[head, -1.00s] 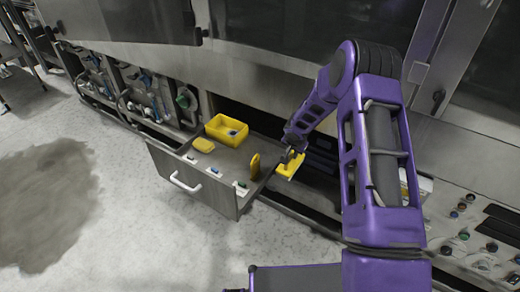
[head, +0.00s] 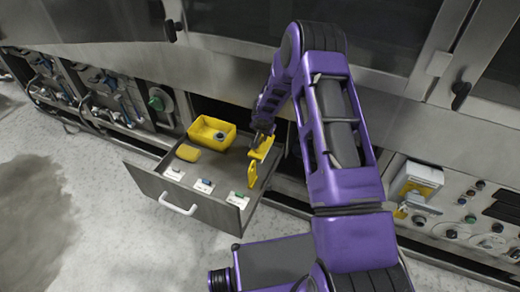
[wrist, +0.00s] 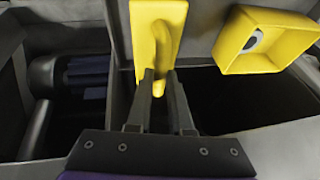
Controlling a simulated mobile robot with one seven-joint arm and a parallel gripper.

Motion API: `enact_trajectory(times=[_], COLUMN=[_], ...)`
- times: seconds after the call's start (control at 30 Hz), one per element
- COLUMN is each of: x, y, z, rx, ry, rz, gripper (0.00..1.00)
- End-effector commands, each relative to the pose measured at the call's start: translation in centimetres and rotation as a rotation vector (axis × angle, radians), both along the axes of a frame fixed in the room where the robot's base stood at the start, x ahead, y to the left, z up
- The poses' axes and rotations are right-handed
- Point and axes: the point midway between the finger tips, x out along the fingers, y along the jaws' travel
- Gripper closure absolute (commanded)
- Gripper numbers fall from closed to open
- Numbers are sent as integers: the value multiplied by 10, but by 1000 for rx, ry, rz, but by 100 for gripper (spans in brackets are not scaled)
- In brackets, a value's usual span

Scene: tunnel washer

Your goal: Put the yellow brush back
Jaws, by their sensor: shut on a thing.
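My gripper (head: 264,132) is shut on the yellow brush (head: 262,148), a flat yellow piece with a raised handle. In the wrist view the brush (wrist: 165,22) sticks out beyond the fingertips, which close on its handle end. In the head view it is over the back right part of the open drawer (head: 170,197); I cannot tell its exact height. Another yellow piece (head: 251,176) stands upright near the drawer's right side, just below the brush in the picture. A flat yellow block (head: 187,153) lies at the left.
A yellow bin (head: 226,130) with a grey round thing inside stands at the drawer's back; it also shows in the wrist view (wrist: 232,45). Small white cards (head: 204,186) with coloured items line the drawer front. The drawer's middle is clear. A control panel (head: 470,215) is at the right.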

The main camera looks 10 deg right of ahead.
Motion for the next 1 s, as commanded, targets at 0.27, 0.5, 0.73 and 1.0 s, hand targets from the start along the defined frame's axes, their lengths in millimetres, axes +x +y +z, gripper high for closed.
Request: enact_trajectory(times=[0.27,0.5,0.73,1.0], x=[0,0,0,0], y=[0,0,0,0], z=[-34,-57,-57,-60], rx=[0,0,1,1], ry=[1,-1,-1,-1], rz=[1,0,-1,0], gripper=[100,100,100,56])
